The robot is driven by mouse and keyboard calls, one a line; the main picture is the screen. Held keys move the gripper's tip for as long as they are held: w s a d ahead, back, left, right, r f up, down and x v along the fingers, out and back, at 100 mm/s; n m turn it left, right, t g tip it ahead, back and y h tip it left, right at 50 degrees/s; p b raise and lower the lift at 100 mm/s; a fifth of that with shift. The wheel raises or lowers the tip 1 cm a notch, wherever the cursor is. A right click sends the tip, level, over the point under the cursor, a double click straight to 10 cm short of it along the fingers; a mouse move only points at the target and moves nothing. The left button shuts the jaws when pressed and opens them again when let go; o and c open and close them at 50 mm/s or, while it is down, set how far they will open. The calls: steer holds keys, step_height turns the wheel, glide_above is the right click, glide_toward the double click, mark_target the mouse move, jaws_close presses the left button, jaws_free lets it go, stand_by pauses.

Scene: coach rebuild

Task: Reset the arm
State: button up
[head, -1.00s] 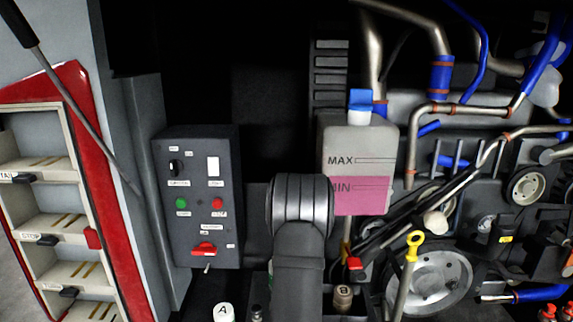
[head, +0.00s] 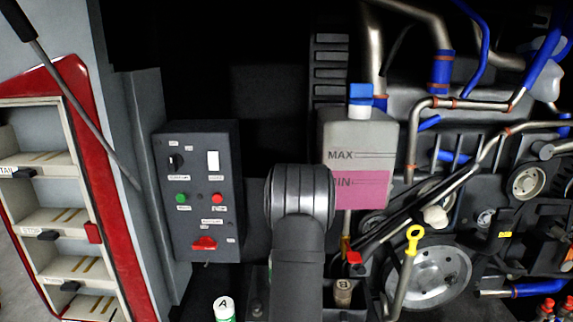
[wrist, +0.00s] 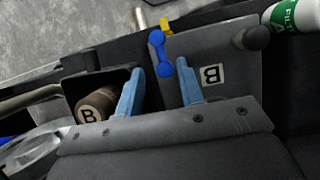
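My gripper (wrist: 160,67) shows in the wrist view as two light-blue fingers. They are apart, with nothing held between them. A bright blue piece with rounded ends (wrist: 160,52) shows beyond the gap; I cannot tell how far off it is. In the head view my arm rises in the lower middle, and the gripper is hidden. A brown-capped container marked B (wrist: 95,105) sits in a dark recess left of the fingers; it also shows in the head view (head: 343,292).
A reservoir (head: 352,140) with pink fluid and a blue cap stands behind my arm. A control box (head: 200,225) is to the left. A white-topped canister A (head: 223,305) stands low left. A yellow-handled dipstick (head: 414,233), pipes and pulleys crowd the right.

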steer(key=v, duration=1.1)
steer(key=x, duration=1.7)
steer(key=shift+s+f, duration=0.2)
steer(key=shift+f, duration=0.05)
steer(key=shift+w+d+r+n+h, duration=0.1)
steer(key=shift+d+n+h, duration=0.15)
steer(key=shift+n, duration=0.65)
steer(key=shift+w+d+r+n+h, duration=0.1)
steer(key=shift+n+h, duration=0.25)
steer(key=shift+n, duration=0.55)
steer(key=shift+s+m, duration=0.1)
steer(key=shift+m, duration=0.2)
steer(key=shift+a+m+y, duration=0.25)
steer(key=shift+m+y, duration=0.25)
steer(key=shift+m, duration=0.7)
steer(key=v, duration=1.5)
steer(key=shift+w+r+m, duration=0.2)
steer(key=shift+r+m, duration=0.05)
steer(key=shift+m, duration=0.05)
